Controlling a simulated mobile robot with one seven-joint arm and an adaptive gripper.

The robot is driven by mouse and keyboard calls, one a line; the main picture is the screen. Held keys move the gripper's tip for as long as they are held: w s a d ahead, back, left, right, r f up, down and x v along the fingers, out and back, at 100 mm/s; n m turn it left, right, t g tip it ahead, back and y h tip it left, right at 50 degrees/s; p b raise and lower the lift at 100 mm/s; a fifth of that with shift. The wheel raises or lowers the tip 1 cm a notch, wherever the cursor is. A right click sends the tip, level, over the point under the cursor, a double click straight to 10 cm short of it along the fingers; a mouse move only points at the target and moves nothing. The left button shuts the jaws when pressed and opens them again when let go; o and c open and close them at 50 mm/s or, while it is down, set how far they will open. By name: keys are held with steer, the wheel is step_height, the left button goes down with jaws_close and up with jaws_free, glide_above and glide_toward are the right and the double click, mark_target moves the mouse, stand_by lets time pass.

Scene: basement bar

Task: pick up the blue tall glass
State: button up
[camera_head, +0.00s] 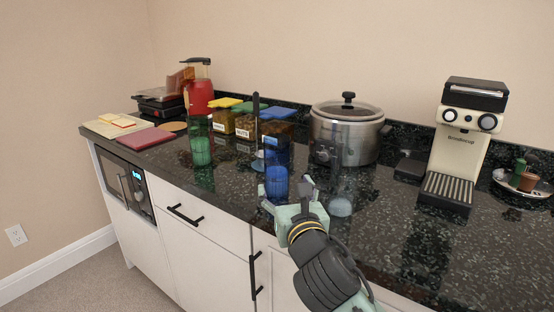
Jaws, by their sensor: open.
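The blue tall glass (277,182) stands upright on the dark speckled counter near its front edge, in the middle of the camera_head view. My gripper (288,196) is at the front of the counter, just in front of and to the right of the glass. A green tall glass (201,150) stands further left.
A slow cooker (346,130) stands behind to the right, and a coffee machine (463,145) further right. Several lidded jars (222,121) stand behind the glasses. The right front counter (440,255) is clear.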

mark_target(279, 179)
steer(key=shift+w+a+r+p, duration=0.2)
steer(key=shift+r+p, duration=0.2)
steer(key=shift+p, duration=0.15)
steer(key=w, duration=0.2)
steer(key=shift+w+a+f+p, duration=0.3)
steer(key=shift+a+f+p, duration=0.05)
steer(key=shift+f+p+x, duration=0.2)
steer(key=shift+p+x, duration=1.35)
steer(key=shift+x, duration=1.15)
steer(key=shift+d, duration=0.15)
steer(key=c, duration=1.6)
